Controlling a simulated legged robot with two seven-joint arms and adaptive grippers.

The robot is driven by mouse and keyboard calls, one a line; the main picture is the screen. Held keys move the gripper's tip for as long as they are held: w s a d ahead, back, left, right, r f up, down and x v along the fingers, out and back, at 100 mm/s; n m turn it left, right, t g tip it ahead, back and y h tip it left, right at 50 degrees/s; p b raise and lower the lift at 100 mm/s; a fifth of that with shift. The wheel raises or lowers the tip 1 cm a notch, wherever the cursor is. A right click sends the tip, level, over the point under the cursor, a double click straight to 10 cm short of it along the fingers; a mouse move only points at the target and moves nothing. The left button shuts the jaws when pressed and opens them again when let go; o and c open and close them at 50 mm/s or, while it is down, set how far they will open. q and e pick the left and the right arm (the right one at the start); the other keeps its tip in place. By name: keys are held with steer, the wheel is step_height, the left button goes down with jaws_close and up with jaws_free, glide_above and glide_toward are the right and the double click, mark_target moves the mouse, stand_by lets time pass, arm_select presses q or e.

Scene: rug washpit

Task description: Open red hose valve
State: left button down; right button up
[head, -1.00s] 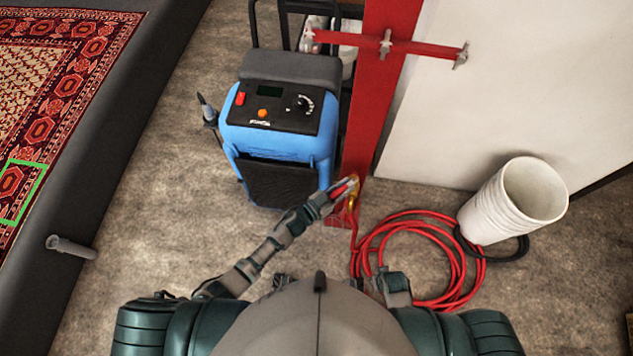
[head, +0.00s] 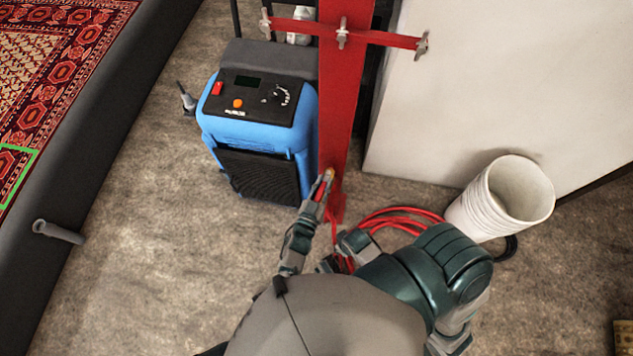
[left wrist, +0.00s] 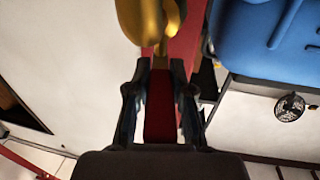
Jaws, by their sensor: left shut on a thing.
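The red valve handle (left wrist: 160,105) is a flat bar between the two fingers of my left gripper (left wrist: 158,90) in the left wrist view. My left gripper (head: 325,188) is shut on it at the foot of the red post (head: 337,110) in the head view. The brass valve body (left wrist: 152,22) lies just beyond the fingertips, and a bit of brass (head: 329,173) shows in the head view. The red hose (head: 400,215) lies coiled on the floor, partly hidden by my right arm. I cannot make out my right gripper's fingers.
A blue machine (head: 262,130) stands close left of the post. A stack of white buckets (head: 503,198) stands right of the hose, before a white panel (head: 490,80). A dark-edged platform with a patterned rug (head: 45,60) is at left.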

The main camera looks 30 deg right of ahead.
arm_select(q)
steer(key=shift+s+a+f, duration=0.1)
steer(key=shift+f, duration=0.25)
steer(key=c, duration=1.2)
jaws_free()
steer(key=shift+o, duration=1)
steer(key=shift+r, duration=0.2)
steer(key=v, duration=1.1)
steer(key=shift+s+a, duration=0.3)
